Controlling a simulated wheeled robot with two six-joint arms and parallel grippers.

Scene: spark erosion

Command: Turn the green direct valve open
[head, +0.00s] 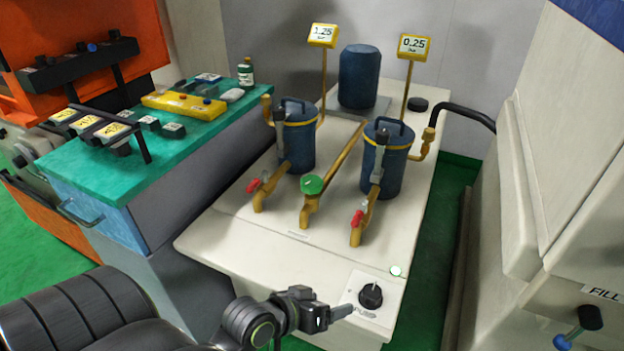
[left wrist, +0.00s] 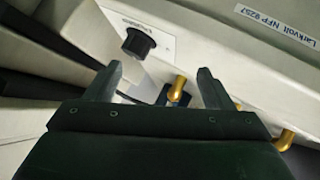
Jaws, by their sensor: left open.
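The green direct valve (head: 312,185) is a round green knob on a brass pipe, at the middle front of the white cabinet top in the head view. It stands between two red-handled valves. My left gripper (head: 348,311) is low in front of the cabinet, near the black knob on its front panel and well short of the green valve. In the left wrist view my left gripper (left wrist: 160,78) has its two fingers apart with nothing held between them. The green valve does not show there. My right gripper is not in view.
Red-handled valves (head: 253,186) and (head: 357,218) flank the green one, with blue filter canisters (head: 386,175) behind. A black rotary knob (head: 370,296) sits on the cabinet front; it also shows in the left wrist view (left wrist: 138,42). A teal bench (head: 190,125) stands left.

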